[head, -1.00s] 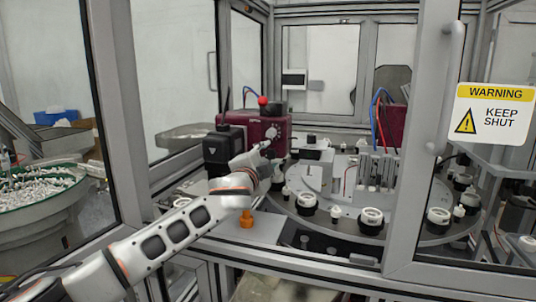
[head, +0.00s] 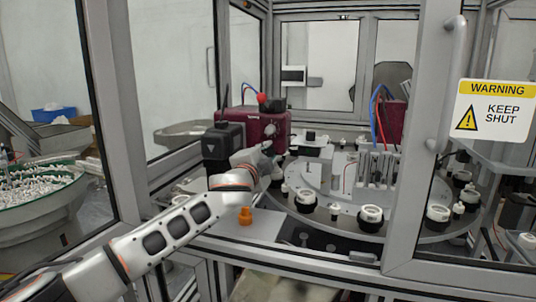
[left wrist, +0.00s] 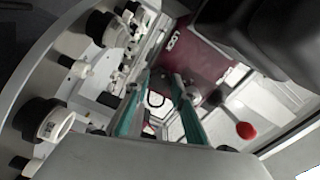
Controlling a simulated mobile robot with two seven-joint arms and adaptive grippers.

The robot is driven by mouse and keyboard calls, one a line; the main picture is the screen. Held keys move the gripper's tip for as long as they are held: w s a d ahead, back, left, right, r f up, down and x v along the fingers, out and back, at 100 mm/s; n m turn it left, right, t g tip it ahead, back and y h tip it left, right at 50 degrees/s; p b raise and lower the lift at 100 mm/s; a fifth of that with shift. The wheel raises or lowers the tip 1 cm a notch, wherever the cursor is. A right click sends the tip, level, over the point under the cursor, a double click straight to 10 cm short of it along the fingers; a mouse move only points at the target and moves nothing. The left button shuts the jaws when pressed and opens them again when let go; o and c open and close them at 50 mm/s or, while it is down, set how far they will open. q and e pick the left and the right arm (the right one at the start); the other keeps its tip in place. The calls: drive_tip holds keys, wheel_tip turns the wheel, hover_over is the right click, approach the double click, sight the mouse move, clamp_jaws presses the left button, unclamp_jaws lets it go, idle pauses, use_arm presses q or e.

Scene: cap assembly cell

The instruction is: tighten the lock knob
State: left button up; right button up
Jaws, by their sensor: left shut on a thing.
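The maroon unit (head: 240,118) stands inside the cell behind a dark box (head: 222,143). A grey round lock knob (head: 270,130) shows on its front face. My left gripper (head: 270,146) is at that front face, just below and in front of the knob in the picture. In the left wrist view, its two teal fingers (left wrist: 163,80) are close to the maroon face, with a grey round part (left wrist: 192,92) at the right finger. The gripper is shut on the knob, and the grasp itself is partly hidden. My right gripper is out of view.
A red ball (head: 262,98) tops the unit; it also shows in the wrist view (left wrist: 246,130). The round indexing table (head: 300,222) with several black-and-white holders lies to the right. An orange part (head: 245,216) stands on the front plate. Door frames (head: 408,150) bound the opening.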

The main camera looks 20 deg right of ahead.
sight(271, 115)
use_arm(q)
drive_tip(key=m, duration=0.5)
drive_tip(key=shift+a+m, duration=0.1)
drive_tip(key=shift+m, duration=0.2)
drive_tip(key=m, duration=0.4)
drive_tip(key=shift+w+r+m, duration=0.1)
drive_tip(key=shift+m, duration=0.2)
drive_tip(key=m, duration=0.4)
drive_tip(key=shift+r+m, duration=0.15)
drive_tip(key=shift+m, duration=2.55)
drive_tip(key=o, duration=1.1)
drive_tip(key=shift+f, duration=0.2)
wheel_tip(271, 115, up, 10)
drive_tip(key=shift+r, duration=0.1)
